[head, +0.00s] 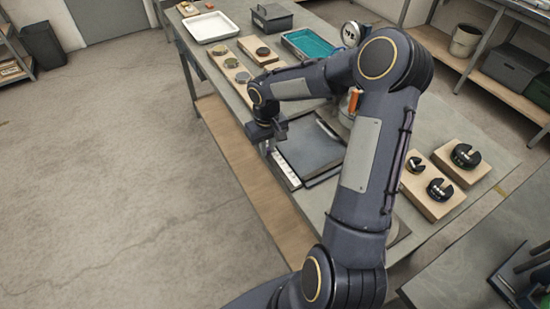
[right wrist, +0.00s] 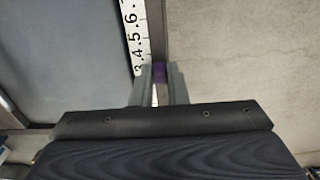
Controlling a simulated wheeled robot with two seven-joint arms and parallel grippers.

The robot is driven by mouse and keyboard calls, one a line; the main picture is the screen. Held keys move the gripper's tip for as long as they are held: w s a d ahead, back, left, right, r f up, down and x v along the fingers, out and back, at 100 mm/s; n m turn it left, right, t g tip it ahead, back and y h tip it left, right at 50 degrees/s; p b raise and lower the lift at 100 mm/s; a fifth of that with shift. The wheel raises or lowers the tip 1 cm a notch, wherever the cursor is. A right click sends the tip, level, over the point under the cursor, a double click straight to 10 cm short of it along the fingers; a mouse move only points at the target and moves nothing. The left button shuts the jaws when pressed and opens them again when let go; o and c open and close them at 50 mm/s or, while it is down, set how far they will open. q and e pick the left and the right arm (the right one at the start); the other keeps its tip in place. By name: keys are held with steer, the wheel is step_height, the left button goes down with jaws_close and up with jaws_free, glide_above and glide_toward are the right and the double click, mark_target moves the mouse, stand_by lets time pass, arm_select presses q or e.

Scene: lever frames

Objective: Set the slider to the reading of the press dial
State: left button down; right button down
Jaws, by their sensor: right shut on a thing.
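My right gripper (head: 267,150) is at the left edge of the bench, at the far end of a white scale strip (head: 285,171). In the right wrist view the fingers (right wrist: 159,80) are shut on a small purple piece, which looks like the slider (right wrist: 159,71). My left gripper is not in view.
A dark flat panel (head: 312,150) lies right of the scale. Wooden blocks with black slotted discs (head: 466,156) stand at the right. A white tray (head: 209,28), teal tray (head: 308,43) and dark box (head: 271,19) are farther back. Open floor lies left.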

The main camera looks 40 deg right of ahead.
mark_target(268, 149)
steer(key=shift+w+f, duration=0.1)
steer(key=shift+w, duration=0.15)
steer(key=shift+s, duration=0.25)
steer(key=c, duration=1.4)
jaws_free()
steer(key=shift+w, duration=0.1)
steer(key=shift+c, duration=0.2)
step_height(268, 149, up, 8)
steer(key=shift+r, duration=0.1)
